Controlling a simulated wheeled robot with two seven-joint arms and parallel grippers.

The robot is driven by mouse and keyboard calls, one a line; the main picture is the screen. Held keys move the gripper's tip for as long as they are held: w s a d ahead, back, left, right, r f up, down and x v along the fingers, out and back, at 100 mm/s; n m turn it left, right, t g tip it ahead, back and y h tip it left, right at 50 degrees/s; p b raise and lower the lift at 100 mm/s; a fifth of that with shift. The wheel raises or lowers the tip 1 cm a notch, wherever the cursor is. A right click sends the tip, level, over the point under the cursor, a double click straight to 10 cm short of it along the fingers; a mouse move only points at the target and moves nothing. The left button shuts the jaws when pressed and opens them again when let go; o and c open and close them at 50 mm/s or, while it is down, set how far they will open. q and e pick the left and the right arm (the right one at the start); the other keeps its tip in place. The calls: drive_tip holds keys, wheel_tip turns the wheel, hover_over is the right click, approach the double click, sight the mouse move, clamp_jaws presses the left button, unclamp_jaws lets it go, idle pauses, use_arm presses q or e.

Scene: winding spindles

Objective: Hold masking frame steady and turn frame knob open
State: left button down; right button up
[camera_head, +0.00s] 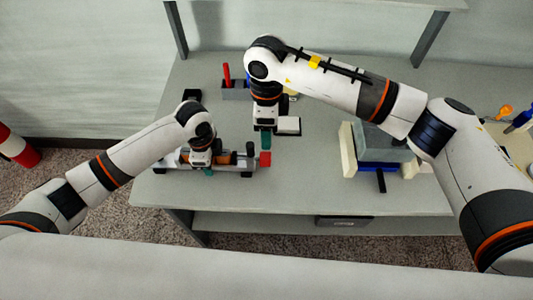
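I cannot tell for sure which thing is the masking frame. A cream-sided fixture (348,150) with a grey block and a blue base stands on the right of the table, with a black handle-like part (381,181) at its front. Neither gripper is at it. A low grey spindle device (247,172) with an orange-brown roller and a red end block (265,158) lies at the front left. My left gripper (208,171) is down over this device; its fingertips are mostly hidden. My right gripper (265,137) is just behind the red block, beside a white block (288,125); its finger gap is not visible.
A grey holder (236,93) with an upright red rod stands at the back, partly behind my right arm. An orange-yellow tool and a blue-handled one lie at the far right. Table between the white block and the cream fixture is clear. A red-and-white post (18,150) stands at left.

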sight(267, 154)
drive_tip(key=f, duration=1.1)
drive_tip(key=shift+s, duration=0.4)
drive_tip(key=shift+c, duration=0.2)
drive_tip(key=c, duration=1)
drive_tip(key=shift+o, duration=0.2)
